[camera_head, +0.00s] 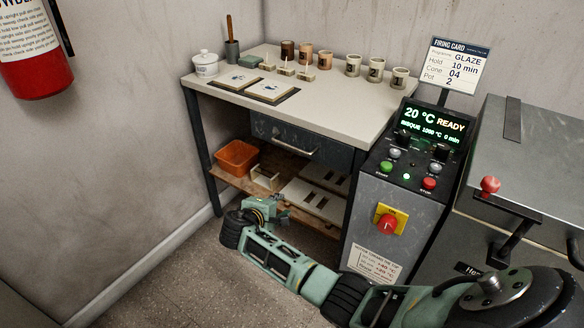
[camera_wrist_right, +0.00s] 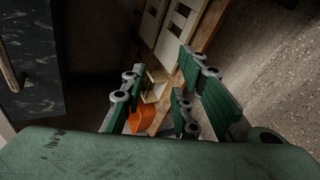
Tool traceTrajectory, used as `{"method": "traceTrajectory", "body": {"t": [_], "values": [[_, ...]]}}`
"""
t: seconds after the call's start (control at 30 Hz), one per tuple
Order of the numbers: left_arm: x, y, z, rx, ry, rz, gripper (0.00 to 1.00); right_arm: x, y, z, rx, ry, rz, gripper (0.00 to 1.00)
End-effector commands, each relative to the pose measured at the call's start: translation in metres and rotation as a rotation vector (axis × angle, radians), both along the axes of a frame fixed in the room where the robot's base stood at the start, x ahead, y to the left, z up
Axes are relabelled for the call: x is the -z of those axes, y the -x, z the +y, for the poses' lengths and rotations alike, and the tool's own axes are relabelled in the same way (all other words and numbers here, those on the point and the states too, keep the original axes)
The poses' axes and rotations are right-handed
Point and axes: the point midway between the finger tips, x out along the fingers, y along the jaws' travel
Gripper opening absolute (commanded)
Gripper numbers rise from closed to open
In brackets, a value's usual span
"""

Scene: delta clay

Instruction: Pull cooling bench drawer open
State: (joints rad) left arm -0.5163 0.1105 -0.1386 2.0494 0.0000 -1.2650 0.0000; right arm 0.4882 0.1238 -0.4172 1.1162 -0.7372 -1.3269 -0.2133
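The cooling bench (camera_head: 330,97) has a pale top on dark legs. Its dark drawer (camera_head: 330,150) sits under the top with a pale bar handle (camera_head: 295,148) across its front, and it looks shut. My right gripper (camera_head: 268,208) is low in front of the bench, below and left of the handle and apart from it. In the right wrist view the gripper (camera_wrist_right: 160,82) has its green fingers spread with nothing between them. There the drawer front (camera_wrist_right: 35,60) and its handle (camera_wrist_right: 8,75) are at the left edge, outside the fingers. My left gripper is not in view.
A lower shelf (camera_head: 228,180) holds an orange bin (camera_head: 237,157) and pale slabs (camera_head: 312,200). Cups, tiles and a lidded jar (camera_head: 205,63) stand on the bench top. A control cabinet (camera_head: 372,220) with a red knob is right of the drawer, and a grey kiln (camera_head: 545,160) beyond it.

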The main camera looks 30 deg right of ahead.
Motion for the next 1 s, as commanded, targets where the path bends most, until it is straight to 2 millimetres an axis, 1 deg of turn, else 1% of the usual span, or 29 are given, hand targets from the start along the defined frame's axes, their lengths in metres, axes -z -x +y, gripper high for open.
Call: {"method": "traceTrajectory", "body": {"t": [0.03, 0.07, 0.1, 0.2, 0.3, 0.33, 0.4, 0.47, 0.63, 0.8, 0.9, 1.0], "values": [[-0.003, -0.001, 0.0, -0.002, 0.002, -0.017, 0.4, -0.025, -0.015, -0.004, 0.03, 0.056, -0.055, 0.28], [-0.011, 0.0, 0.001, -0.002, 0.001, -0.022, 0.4, -0.044, -0.02, -0.007, 0.05, 0.087, -0.081, 0.28], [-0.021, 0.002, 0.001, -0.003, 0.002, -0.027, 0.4, -0.067, -0.024, -0.01, 0.079, 0.121, -0.113, 0.28], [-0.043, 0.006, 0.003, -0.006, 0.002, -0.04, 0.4, -0.115, -0.026, -0.014, 0.143, 0.186, -0.181, 0.28], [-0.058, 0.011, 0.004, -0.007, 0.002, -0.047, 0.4, -0.145, -0.024, -0.016, 0.189, 0.221, -0.224, 0.28], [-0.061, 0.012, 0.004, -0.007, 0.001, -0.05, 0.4, -0.151, -0.024, -0.017, 0.199, 0.229, -0.233, 0.28], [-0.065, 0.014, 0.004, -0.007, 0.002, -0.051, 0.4, -0.16, -0.023, -0.019, 0.214, 0.239, -0.246, 0.28], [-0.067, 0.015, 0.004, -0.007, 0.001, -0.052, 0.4, -0.163, -0.023, -0.023, 0.22, 0.243, -0.25, 0.28], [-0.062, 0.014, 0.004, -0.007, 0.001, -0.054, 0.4, -0.158, -0.032, -0.046, 0.222, 0.244, -0.248, 0.28], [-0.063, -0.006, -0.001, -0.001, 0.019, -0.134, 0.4, -0.152, -0.043, -0.07, 0.22, 0.243, -0.248, 0.28], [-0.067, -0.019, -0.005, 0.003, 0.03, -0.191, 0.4, -0.15, -0.046, -0.079, 0.22, 0.243, -0.248, 0.28], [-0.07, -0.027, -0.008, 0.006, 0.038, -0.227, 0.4, -0.149, -0.049, -0.085, 0.219, 0.24, -0.248, 0.28]]}}
